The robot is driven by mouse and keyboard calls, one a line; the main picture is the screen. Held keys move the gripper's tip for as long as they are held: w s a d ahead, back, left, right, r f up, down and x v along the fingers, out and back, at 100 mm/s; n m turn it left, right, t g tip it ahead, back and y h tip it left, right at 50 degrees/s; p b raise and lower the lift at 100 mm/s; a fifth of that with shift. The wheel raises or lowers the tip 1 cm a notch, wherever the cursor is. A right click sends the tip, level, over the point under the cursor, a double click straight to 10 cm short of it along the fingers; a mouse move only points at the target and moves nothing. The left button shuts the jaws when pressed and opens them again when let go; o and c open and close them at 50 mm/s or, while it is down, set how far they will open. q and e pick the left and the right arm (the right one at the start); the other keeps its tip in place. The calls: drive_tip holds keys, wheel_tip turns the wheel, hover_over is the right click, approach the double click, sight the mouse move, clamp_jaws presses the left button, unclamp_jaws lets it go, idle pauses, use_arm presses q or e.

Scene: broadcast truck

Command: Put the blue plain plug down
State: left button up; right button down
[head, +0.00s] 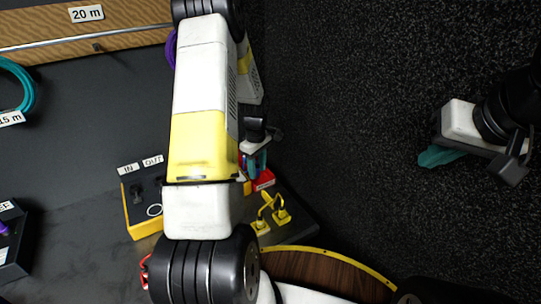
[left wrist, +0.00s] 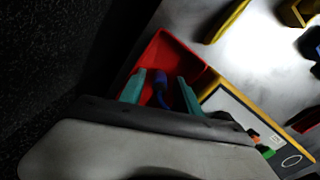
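The blue plain plug (left wrist: 160,88) shows in the left wrist view between the teal fingers of my left gripper (left wrist: 161,90). The fingers are spread, with gaps beside the plug. Around them is a red tray (left wrist: 163,48); the plug's lower end is hidden by the gripper body, and I cannot tell whether it rests on the tray floor. In the head view my left gripper (head: 257,160) is over the red tray (head: 264,181), largely hidden by my own arm. My right gripper (head: 440,156) is far to the right over dark floor; its finger spread is unclear.
A yellow box (head: 139,217) with IN and OUT labels stands left of my arm. Yellow connectors (head: 261,226) sit on a dark surface right of it. A teal cable coil (head: 25,85) is at the far left. The worktop (head: 80,110) between is largely clear.

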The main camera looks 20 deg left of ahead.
use_arm(q)
wheel_tip(320, 180, up, 12)
wheel_tip(320, 180, up, 8)
drive_tip(key=m+t, duration=0.1)
drive_tip(key=m, duration=0.2)
hover_over(257, 164)
drive_tip(key=s+d, duration=0.3)
drive_tip(key=s+d+r+m+t, duration=0.1)
drive_tip(key=s+d+r+m, duration=0.2)
drive_tip(key=s, duration=0.4)
drive_tip(key=s+d+r+m+t+h, duration=0.1)
drive_tip(key=s+d+r+m+t, duration=0.1)
drive_tip(key=s+r+m, duration=0.3)
drive_tip(key=s+d+r+m+t+h, duration=0.1)
drive_tip(key=s+d+r+m+t, duration=0.1)
drive_tip(key=s, duration=0.7)
drive_tip(key=d+r+m, duration=0.1)
drive_tip(key=d+r, duration=0.1)
drive_tip(key=d, duration=0.1)
drive_tip(key=shift+s+m, duration=0.25)
drive_tip(key=shift+m, duration=0.15)
